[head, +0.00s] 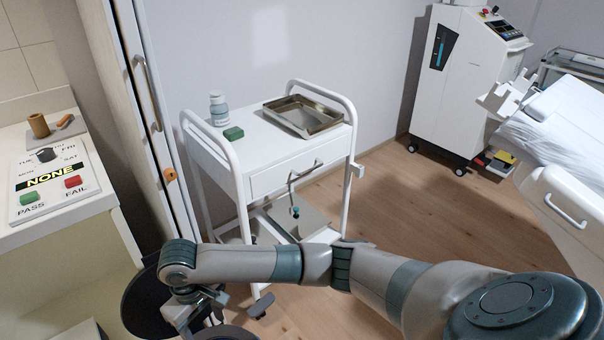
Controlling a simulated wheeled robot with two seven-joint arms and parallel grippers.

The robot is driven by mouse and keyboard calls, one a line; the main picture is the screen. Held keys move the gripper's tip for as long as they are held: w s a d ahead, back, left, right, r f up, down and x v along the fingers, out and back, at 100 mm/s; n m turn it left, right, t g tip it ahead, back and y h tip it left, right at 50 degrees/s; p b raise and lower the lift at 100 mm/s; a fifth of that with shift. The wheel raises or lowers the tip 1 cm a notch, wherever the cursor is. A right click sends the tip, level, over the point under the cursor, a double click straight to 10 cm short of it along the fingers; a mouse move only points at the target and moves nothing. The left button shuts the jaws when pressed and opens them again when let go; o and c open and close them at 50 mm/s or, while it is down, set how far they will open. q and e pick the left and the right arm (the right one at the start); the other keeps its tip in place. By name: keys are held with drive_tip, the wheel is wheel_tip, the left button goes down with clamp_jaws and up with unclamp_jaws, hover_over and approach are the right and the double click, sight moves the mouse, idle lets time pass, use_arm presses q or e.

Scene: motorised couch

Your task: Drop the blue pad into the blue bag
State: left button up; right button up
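I can make out neither a blue pad nor a blue bag in the head view. A small green block (233,133) lies on the top of the white trolley (262,150), beside a white bottle with a grey-blue label (218,110). My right arm reaches in from the lower right across the foreground. Its gripper end (198,310) is at the lower left, low in front of the trolley; its fingers are too unclear to tell whether they are open or shut. My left gripper is out of view.
A shallow metal tray (303,117) is on the trolley. At left are a tall cabinet (135,120) and a counter board with PASS and FAIL buttons (52,178). A white machine (462,85) and bed (572,125) stand at right. Wooden floor (440,215) between is clear.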

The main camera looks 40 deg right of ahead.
drive_tip(key=shift+r, duration=0.55)
idle(0.5)
